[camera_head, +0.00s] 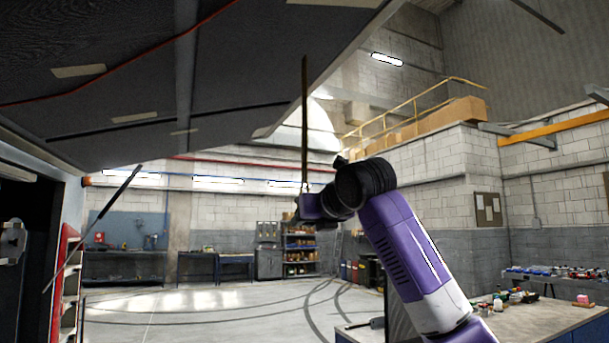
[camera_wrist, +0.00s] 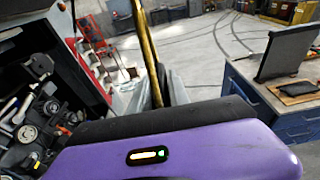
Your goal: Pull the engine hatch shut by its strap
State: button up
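The engine hatch (camera_head: 130,85) is a large dark panel with its underside showing. It is raised and open across the upper left of the head view. A brown-yellow strap (camera_head: 304,105) hangs nearly straight down from it, and also shows in the wrist view (camera_wrist: 147,50). My gripper (camera_head: 305,206) is at the strap's lower end in the head view. In the wrist view the strap runs down behind my purple gripper body, which hides its lower end. The fingertips are not clear, so I cannot tell whether they are closed on the strap.
A thin strut (camera_head: 92,228) slants below the hatch at the left. The engine bay (camera_wrist: 40,105) is open at the left in the wrist view, near a red rack (camera_head: 66,285). A blue workbench (camera_wrist: 265,105) stands at the right. The floor between is clear.

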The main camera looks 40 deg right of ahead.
grip_shut()
jog(key=s+d+r+p, duration=0.2)
jog(key=d+r+p, duration=0.2)
jog(key=d, duration=0.5)
jog(key=p, duration=0.2)
jog(key=shift+s+d+r+p, duration=0.15)
jog(key=shift+s+p, duration=0.1)
jog(key=shift+p, duration=0.15)
jog(key=s+d+r+p, duration=0.2)
jog(key=d+r+p, duration=0.25)
jog(key=d, duration=0.45)
jog(key=shift+s+d+f, duration=1.55)
jog(key=shift+d+f, duration=0.95)
jog(key=shift+d, duration=1.3)
notch_tip(320, 180, down, 13)
jog(key=d+b, duration=0.1)
jog(key=shift+w+d, duration=0.25)
jog(key=shift+w, duration=0.15)
